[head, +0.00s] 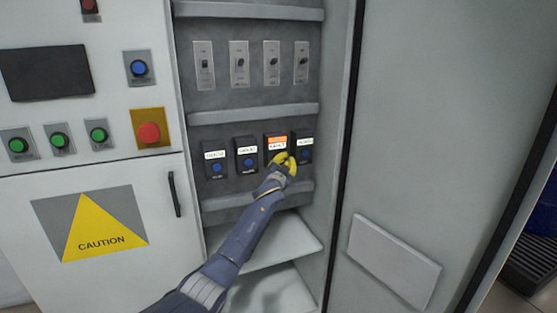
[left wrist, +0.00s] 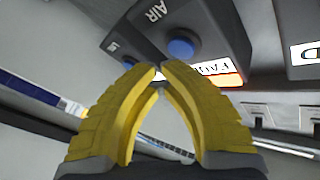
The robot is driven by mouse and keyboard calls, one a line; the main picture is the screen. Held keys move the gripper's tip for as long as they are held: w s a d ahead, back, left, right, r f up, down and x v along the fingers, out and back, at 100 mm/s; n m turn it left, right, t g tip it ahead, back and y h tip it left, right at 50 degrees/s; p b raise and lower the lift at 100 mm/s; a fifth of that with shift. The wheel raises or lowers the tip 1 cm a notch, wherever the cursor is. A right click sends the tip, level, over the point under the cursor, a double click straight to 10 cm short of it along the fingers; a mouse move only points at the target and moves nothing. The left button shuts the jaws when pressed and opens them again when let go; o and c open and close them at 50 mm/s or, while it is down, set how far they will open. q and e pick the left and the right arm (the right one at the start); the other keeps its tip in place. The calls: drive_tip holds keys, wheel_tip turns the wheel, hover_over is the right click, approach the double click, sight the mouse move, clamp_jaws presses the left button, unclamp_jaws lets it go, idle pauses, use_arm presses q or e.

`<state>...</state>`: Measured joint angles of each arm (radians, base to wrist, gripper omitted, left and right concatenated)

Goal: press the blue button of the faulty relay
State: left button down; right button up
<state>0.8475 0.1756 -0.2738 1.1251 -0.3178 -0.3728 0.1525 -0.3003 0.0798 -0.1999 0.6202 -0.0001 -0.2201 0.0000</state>
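The faulty relay (head: 268,142) is the third dark box in the lower row, with a lit orange label on top. Its blue button is hidden behind my left gripper in the head view. In the left wrist view the blue button (left wrist: 181,48) shows just beyond the fingertips, with the orange-edged label (left wrist: 228,80) beside it. My left gripper (head: 287,163) has yellow fingers, brought together at the tips with nothing between them. It is right in front of the relay; I cannot tell whether it touches the button. My right gripper is not in view.
Similar relays stand at both sides: two on the left (head: 247,154) and one close on the right (head: 303,147). A row of grey switches (head: 239,63) is above. A shelf (head: 270,247) lies below. The cabinet's open door (head: 440,130) stands on the right.

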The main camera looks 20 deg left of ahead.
use_arm(q)
drive_tip(key=shift+w+a, duration=0.5)
drive_tip(key=shift+w, duration=0.1)
idle(1.0)
drive_tip(key=shift+s+d, duration=0.15)
idle(0.3)
drive_tip(key=shift+s+d, duration=0.4)
drive_tip(key=shift+s, duration=0.1)
drive_tip(key=shift+s+d, duration=0.8)
drive_tip(key=shift+s, duration=0.2)
drive_tip(key=shift+s+d, duration=0.8)
drive_tip(key=shift+s, duration=0.15)
